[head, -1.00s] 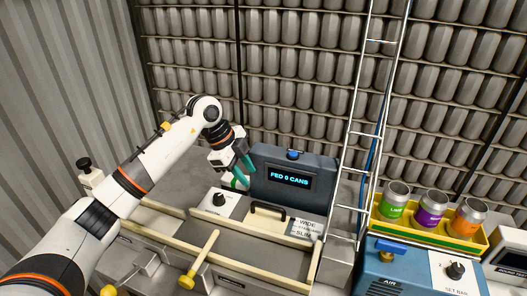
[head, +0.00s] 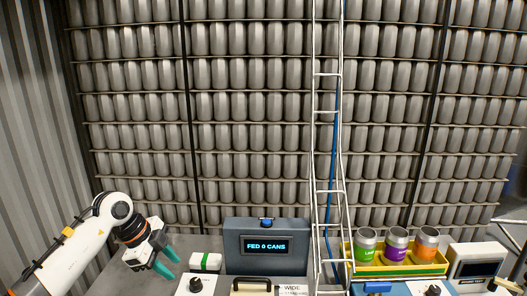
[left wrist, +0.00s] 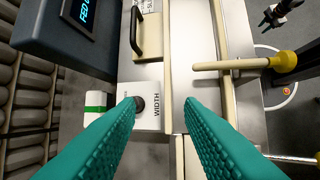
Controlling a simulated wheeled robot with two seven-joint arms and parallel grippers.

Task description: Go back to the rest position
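My left gripper (head: 166,262) is at the lower left of the head view, left of the grey display box. Its two teal fingers stand apart with nothing between them. In the left wrist view the fingers (left wrist: 160,108) are also apart, above the white WIDTH knob panel (left wrist: 148,105) and the pale guide rail.
The display box (head: 267,245) reads "FED 0 CANS". A yellow tray (head: 394,270) holds three labelled cans, beside a ladder-like metal frame (head: 328,190). A yellow-tipped lever (left wrist: 285,60) crosses the rails. Racks of grey cans fill the back.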

